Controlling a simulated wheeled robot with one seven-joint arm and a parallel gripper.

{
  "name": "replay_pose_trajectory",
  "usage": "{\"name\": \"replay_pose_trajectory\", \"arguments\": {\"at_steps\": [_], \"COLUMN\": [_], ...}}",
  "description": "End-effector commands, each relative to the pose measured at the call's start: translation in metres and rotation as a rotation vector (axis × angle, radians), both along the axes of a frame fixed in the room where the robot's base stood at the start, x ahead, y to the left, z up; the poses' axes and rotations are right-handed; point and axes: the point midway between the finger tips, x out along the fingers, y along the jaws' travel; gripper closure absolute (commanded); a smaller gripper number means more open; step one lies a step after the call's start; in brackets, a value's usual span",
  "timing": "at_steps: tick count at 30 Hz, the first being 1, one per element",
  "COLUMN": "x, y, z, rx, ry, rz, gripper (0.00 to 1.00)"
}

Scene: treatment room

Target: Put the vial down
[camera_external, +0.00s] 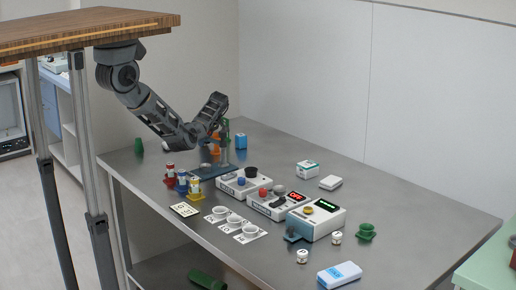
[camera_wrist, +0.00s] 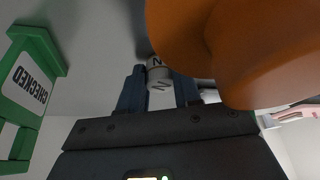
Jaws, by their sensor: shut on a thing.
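My gripper (camera_wrist: 158,92) has dark blue fingers, shut on a small white vial (camera_wrist: 157,73) with a black letter N on it, in the wrist view. A large orange object (camera_wrist: 235,45) fills the upper right of that view, close to the vial. In the external view my arm reaches over the back left of the metal table, and the fingers and held vial are too small and covered to make out. Two other white vials, one at the front (camera_external: 302,256) and one a little behind it (camera_external: 336,237), stand at the table's front right.
A green stand marked CHECKED (camera_wrist: 33,85) is left in the wrist view. Red (camera_external: 169,174), blue (camera_external: 182,183) and yellow (camera_external: 194,189) holders stand near the left edge. A device with a green display (camera_external: 317,220) stands mid-table. The table's right side (camera_external: 420,215) is mostly bare.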

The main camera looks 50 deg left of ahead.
Motion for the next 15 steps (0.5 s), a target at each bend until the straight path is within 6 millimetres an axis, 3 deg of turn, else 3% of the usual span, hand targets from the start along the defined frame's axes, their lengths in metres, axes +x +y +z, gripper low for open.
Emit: {"name": "replay_pose_trajectory", "arguments": {"at_steps": [1,2,3,9,15], "x": [0.0,0.0001,0.0001,0.0,0.0], "y": [0.0001,0.0,0.0,-0.0001,0.0], "z": [-0.0028,-0.0026,-0.0017,-0.0017,-0.0015], "rx": [0.0,0.0,0.0,0.0,0.0], "ry": [0.0,0.0,0.0,0.0,0.0], "rz": [0.0,0.0,0.0,0.0,0.0], "gripper": [0.96,0.66,0.62,0.43,0.42]}}
